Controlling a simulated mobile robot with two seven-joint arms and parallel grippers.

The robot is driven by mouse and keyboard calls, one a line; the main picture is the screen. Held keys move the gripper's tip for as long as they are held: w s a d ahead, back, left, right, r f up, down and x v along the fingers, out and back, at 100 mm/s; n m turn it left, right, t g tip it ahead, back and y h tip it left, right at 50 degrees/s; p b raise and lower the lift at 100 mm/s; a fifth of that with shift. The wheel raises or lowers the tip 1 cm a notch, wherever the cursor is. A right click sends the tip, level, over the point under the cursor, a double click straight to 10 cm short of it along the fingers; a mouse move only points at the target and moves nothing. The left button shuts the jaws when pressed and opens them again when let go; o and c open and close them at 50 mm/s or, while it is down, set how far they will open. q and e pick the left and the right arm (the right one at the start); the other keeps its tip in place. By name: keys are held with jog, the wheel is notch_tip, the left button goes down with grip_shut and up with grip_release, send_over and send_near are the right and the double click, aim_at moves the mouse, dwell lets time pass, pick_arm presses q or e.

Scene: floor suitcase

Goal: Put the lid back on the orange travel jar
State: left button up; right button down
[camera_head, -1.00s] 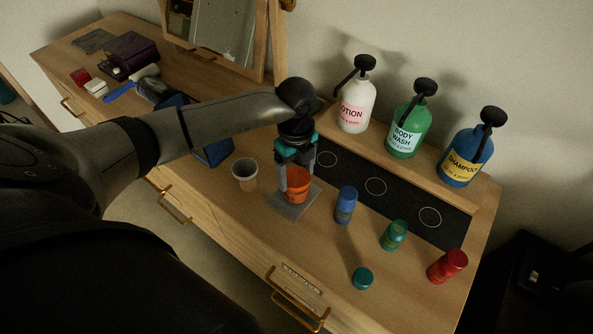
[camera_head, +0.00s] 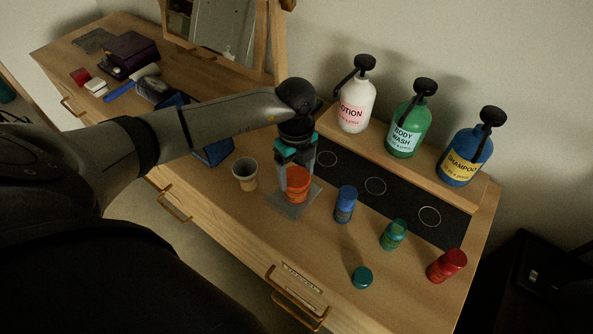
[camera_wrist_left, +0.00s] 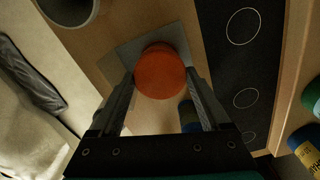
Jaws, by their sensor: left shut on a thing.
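The orange travel jar (camera_head: 295,196) stands upright on a grey square pad (camera_head: 288,211) near the front of the wooden counter. My left gripper (camera_head: 297,172) reaches down over it from above, its fingers shut on the round orange lid. In the left wrist view the orange lid (camera_wrist_left: 160,70) shows as a plain disc between the fingertips (camera_wrist_left: 160,82). The lid is at the jar's top; I cannot tell whether it is fully seated, as the seam is too small to see. My right gripper is not in view.
A blue jar (camera_head: 345,204), a green jar (camera_head: 393,235), a teal lid-like piece (camera_head: 362,278) and a red jar (camera_head: 447,265) are to the right. Lotion (camera_head: 356,100), body wash and shampoo bottles stand on the shelf behind.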

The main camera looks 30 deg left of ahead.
pick_arm(q)
jog(key=shift+f, duration=0.6)
dwell(0.8)
jog(key=o, duration=1.2)
jog(key=shift+c, duration=0.2)
notch_tip(320, 180, up, 15)
jog(key=shift+r, duration=0.15)
